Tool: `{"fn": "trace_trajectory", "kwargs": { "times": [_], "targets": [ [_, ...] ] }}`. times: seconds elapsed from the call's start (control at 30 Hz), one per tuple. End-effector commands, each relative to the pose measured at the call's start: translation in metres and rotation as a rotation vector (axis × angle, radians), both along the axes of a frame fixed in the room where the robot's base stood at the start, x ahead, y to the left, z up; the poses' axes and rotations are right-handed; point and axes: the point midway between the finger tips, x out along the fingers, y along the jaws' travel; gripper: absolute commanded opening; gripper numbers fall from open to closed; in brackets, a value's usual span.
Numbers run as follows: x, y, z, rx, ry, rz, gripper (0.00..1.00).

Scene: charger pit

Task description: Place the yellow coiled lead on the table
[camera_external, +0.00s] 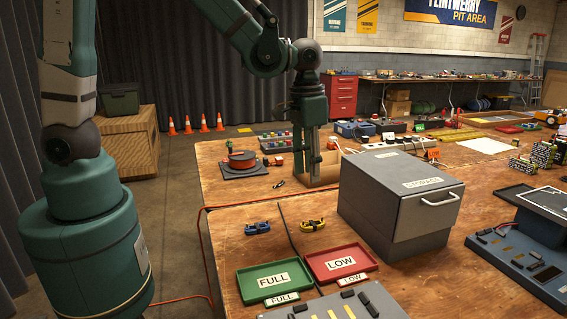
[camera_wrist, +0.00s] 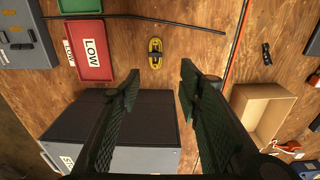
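The yellow coiled lead (camera_external: 312,225) lies flat on the wooden table, between the blue coiled lead and the grey storage box. In the wrist view the yellow lead (camera_wrist: 155,53) lies on bare wood, beyond my fingertips and near the red tray. My gripper (camera_external: 307,172) points down above the table, farther back than the lead and in front of an open cardboard box. In the wrist view my gripper (camera_wrist: 159,82) has its two fingers wide apart with nothing between them. The lead is fully visible there.
The grey storage box (camera_external: 400,198) stands close to the lead's right. A red LOW tray (camera_external: 341,276) and a green FULL tray (camera_external: 256,292) lie in front. A blue coiled lead (camera_external: 257,228) lies left, across a dark rod (camera_external: 290,238). The cardboard box (camera_wrist: 262,112) is beside my gripper.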

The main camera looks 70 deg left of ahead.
Motion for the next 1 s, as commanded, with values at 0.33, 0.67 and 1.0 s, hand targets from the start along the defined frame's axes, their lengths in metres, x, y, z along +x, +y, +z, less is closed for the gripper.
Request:
{"fn": "trace_trajectory", "kwargs": {
  "times": [0.33, 0.67, 1.0],
  "targets": [
    [-0.027, 0.021, 0.050, -0.011, -0.094, 0.002, 0.36],
    [-0.056, 0.039, 0.089, -0.016, -0.184, 0.003, 0.36],
    [-0.089, 0.056, 0.121, -0.017, -0.277, 0.003, 0.36]
  ]
}}
